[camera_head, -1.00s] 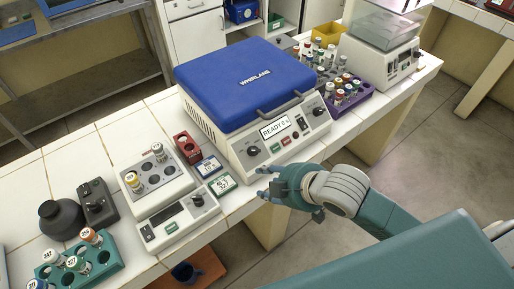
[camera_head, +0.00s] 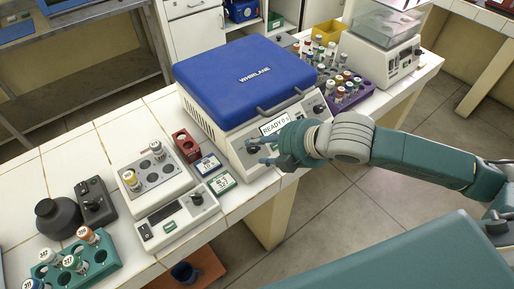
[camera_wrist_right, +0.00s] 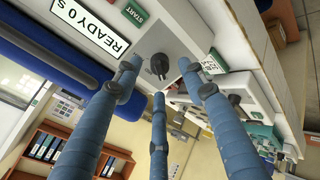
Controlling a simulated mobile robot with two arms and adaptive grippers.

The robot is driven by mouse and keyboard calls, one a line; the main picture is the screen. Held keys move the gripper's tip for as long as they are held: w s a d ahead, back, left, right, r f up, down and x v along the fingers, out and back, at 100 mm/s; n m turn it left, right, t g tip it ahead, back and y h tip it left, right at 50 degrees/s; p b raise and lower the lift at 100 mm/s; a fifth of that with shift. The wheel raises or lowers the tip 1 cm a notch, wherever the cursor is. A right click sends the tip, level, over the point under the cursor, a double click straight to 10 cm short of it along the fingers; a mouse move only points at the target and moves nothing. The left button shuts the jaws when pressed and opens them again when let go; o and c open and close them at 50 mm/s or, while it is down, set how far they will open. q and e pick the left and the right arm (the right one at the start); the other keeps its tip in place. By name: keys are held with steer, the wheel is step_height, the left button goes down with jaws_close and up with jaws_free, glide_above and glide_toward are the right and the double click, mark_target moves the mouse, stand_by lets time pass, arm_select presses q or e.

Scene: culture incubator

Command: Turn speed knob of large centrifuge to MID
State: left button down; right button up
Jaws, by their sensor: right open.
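The large centrifuge (camera_head: 245,75) has a blue lid and a front panel with a display reading READY. A dark knob (camera_head: 251,149) sits at the left end of the panel; it also shows in the right wrist view (camera_wrist_right: 159,66). A second dark knob (camera_head: 319,109) is at the right end. I cannot read their dial marks. My right gripper (camera_head: 264,151) is open and empty in front of the left knob, its fingers (camera_wrist_right: 158,82) spread toward it; contact is not visible. It hides part of the panel. My left gripper is not in view.
A small device with a knob (camera_head: 172,218), cards (camera_head: 222,183) and a red rack (camera_head: 187,144) stand left of the centrifuge. A purple tube rack (camera_head: 350,97) and a balance (camera_head: 383,60) stand to the right. Open floor lies before the bench.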

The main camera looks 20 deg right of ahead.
mark_target(256, 150)
steer(key=shift+x, duration=1.75)
jaws_close()
steer(key=shift+s+a+f+m+p, duration=0.1)
steer(key=shift+s+a+m+p, duration=0.05)
steer(key=shift+m+p, duration=0.7)
steer(key=shift+f, duration=0.1)
jaws_free()
